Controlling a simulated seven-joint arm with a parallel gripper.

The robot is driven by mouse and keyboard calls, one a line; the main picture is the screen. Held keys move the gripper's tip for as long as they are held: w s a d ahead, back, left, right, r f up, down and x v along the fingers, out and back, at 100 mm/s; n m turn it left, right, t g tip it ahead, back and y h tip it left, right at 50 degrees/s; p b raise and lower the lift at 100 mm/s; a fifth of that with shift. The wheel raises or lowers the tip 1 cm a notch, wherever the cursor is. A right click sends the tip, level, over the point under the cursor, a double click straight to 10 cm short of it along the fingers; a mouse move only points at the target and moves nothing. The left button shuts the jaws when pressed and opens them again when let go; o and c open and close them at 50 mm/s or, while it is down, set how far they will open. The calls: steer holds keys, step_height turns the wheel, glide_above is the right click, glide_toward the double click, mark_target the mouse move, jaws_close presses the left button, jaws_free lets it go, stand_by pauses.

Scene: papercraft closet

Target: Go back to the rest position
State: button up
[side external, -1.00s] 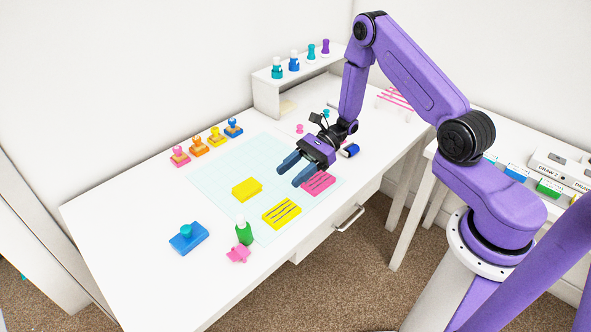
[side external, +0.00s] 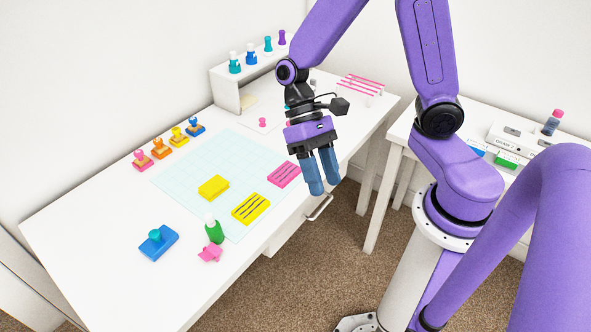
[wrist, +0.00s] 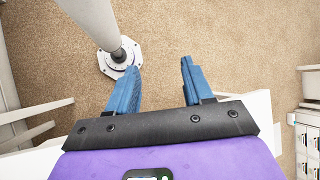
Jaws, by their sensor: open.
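My gripper (side external: 324,186) is open and empty. In the side external view it points down with its blue fingers at the front edge of the white desk (side external: 110,222), to the right of the pink slotted block. In the wrist view my gripper (wrist: 158,78) shows its two fingers apart, with nothing between them but brown carpet (wrist: 215,30) beyond.
The cutting mat (side external: 185,178) holds a yellow block (side external: 213,187), a yellow slotted block (side external: 251,209) and a pink slotted block (side external: 284,175). A green bottle (side external: 214,232), pink piece (side external: 210,253) and blue stamp pad (side external: 159,245) lie in front. A drawer handle (side external: 320,208) sticks out below.

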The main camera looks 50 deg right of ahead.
steer(key=s+d+r+n+t+h, duration=0.3)
steer(key=s+d+r+n+t, duration=0.2)
steer(key=n, duration=0.7)
steer(key=s+t, duration=0.2)
steer(key=shift+s, duration=0.3)
steer(key=shift+r, duration=0.1)
steer(key=c, duration=0.7)
steer(key=w+a, duration=0.6)
steer(key=w, duration=0.1)
steer(key=shift+w+a, duration=0.15)
steer(key=shift+w, duration=0.05)
jaws_close()
steer(key=w+a+f, duration=0.3)
steer(key=w+a, duration=0.1)
steer(key=w, duration=0.3)
steer(key=w+a+f, duration=0.4)
steer(key=w, duration=0.4)
steer(key=w+a+f, duration=0.3)
steer(key=w, duration=0.4)
steer(key=shift+w+a+f, duration=0.1)
steer(key=shift+f, duration=1.55)
steer(key=shift+a+f, duration=0.1)
steer(key=shift+f, duration=1.5)
